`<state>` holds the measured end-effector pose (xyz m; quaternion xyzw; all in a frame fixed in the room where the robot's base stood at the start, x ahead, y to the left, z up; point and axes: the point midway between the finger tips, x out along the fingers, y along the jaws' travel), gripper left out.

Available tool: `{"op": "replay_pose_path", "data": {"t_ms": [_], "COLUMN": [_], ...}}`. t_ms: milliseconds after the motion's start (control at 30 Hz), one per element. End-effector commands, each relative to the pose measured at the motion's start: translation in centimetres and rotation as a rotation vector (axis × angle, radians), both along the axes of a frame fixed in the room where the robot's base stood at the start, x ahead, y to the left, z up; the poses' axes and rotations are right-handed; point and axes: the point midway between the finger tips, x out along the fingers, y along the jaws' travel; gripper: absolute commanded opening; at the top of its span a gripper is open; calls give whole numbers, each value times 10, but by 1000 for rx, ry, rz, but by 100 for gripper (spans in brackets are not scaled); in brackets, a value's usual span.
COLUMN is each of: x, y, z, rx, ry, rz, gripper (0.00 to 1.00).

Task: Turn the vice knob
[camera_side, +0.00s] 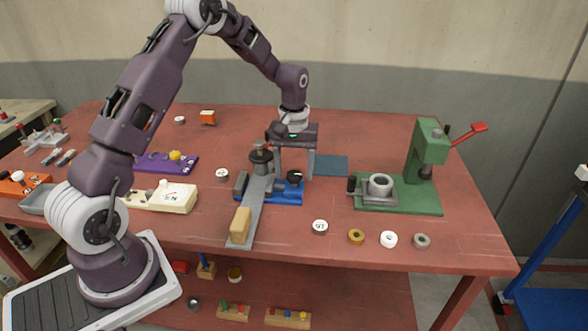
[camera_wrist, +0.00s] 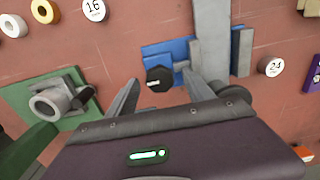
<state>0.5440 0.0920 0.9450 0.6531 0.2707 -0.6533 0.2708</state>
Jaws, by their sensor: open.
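The vice has a blue base (camera_side: 285,198) and stands at the middle of the red table. It also shows in the wrist view (camera_wrist: 158,52). Its dark round knob (camera_wrist: 159,79) bears a white mark and faces the wrist camera. The knob (camera_side: 295,176) shows on the right part of the vice in the side view. My gripper (camera_side: 295,172) is open above the vice, pointing down. In the wrist view the knob lies between the spread fingers of my gripper (camera_wrist: 163,77), with space on both sides. I cannot tell whether the fingertips reach down to the knob's height.
A green press (camera_side: 428,150) with a red lever stands at the right. Several small discs and rings lie along the front. A blue-grey mat (camera_side: 331,166) lies behind the vice.

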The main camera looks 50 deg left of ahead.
Motion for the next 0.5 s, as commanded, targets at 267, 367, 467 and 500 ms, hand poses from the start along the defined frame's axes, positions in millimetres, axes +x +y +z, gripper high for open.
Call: {"op": "replay_pose_path", "data": {"t_ms": [267, 367, 467, 500], "x": [0, 0, 0, 0], "y": [0, 0, 0, 0], "z": [1, 1, 1, 1], "rx": [0, 0, 0, 1], "ry": [0, 0, 0, -1], "rz": [-1, -1, -4, -8], "gripper": [16, 0, 0, 0]}}
